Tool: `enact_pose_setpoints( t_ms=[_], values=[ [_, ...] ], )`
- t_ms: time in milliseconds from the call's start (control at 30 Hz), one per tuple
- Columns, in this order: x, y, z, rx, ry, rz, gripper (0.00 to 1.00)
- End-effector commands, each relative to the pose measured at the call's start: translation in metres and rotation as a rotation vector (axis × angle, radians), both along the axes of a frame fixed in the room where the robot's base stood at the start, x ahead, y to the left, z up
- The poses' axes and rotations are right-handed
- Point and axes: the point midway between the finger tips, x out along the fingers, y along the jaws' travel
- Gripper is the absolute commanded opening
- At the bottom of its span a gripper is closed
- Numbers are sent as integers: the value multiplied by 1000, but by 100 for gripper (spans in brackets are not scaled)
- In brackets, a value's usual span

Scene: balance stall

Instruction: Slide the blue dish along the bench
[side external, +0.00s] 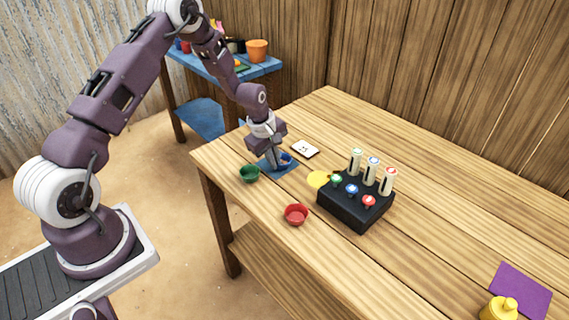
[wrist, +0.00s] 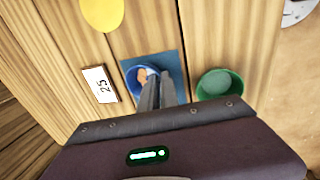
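The blue dish (wrist: 134,86) sits on a dark blue square mat (wrist: 173,64) and has something orange-tan inside. In the side view the dish (side external: 287,158) is partly hidden by my gripper, and the mat (side external: 289,169) shows around it. My gripper (side external: 274,166) points down at the dish's near left side. In the wrist view its two fingers (wrist: 158,78) are close together and reach down at the dish's right rim, covering it. I cannot tell whether they are closed on the rim.
A green dish (side external: 250,173) stands left of the mat and a red dish (side external: 296,214) nearer the front edge. A white card marked 25 (side external: 305,149), a yellow disc (side external: 318,179) and a black box (side external: 356,206) with coloured knobs and tubes lie to the right.

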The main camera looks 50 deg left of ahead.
Motion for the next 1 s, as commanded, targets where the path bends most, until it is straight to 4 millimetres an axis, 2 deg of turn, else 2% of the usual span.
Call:
enact_pose_setpoints(
  t_ms=[200,533,600,667,1000],
  values=[
    [-6,13,-1,0,5,2,0],
    [-7,15,-1,0,5,1,0],
    [-7,15,-1,0,5,1,19],
    [-7,14,-1,0,4,0,30],
    [-6,14,4,0,0,-1,30]
  ],
)
